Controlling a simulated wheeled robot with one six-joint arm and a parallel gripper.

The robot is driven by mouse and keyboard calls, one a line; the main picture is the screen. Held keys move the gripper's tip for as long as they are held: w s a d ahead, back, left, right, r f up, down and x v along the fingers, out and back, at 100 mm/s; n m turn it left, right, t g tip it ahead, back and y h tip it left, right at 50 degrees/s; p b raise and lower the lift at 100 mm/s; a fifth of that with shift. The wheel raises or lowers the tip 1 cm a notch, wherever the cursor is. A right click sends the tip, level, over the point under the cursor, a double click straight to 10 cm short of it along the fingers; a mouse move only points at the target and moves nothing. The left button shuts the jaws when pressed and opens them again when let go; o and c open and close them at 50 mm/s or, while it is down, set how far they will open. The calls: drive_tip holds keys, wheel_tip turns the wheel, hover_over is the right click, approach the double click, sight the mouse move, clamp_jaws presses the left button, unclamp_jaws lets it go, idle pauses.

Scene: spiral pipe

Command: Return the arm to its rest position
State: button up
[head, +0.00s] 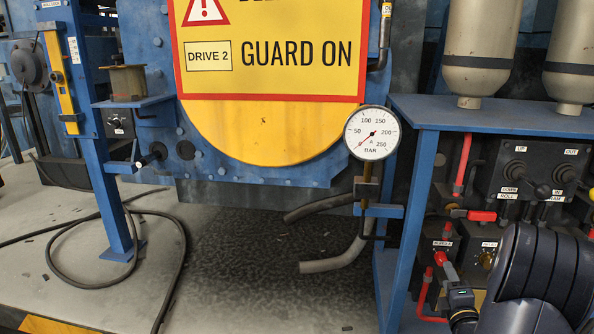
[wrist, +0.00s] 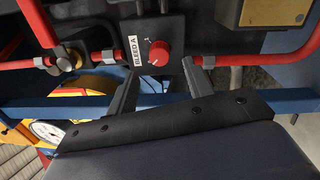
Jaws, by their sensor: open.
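My gripper (wrist: 160,75) is open in the wrist view, its two dark fingers apart with nothing between their tips. Beyond the fingers is a red knob (wrist: 159,53) on a dark box labelled BLEED A (wrist: 134,50). The fingers lie on either side of the knob's line, and I see a gap between them and the knob. In the head view my dark arm fills the lower right corner, in front of the lower valve panel. The red knob (head: 440,258) shows there just left of my arm; the fingers are hard to make out.
A blue bench frame (head: 428,125) with grey cylinders stands right. Red pipes (wrist: 303,52) run close around the box. A pressure gauge (head: 371,133) reads near zero. A yellow guard sign (head: 275,55) is on the machine. A black hose (head: 180,240) lies on the left floor.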

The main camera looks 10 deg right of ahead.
drive_tip(key=x, duration=0.5)
drive_tip(key=shift+w+d+b, duration=0.1)
drive_tip(key=shift+b, duration=0.3)
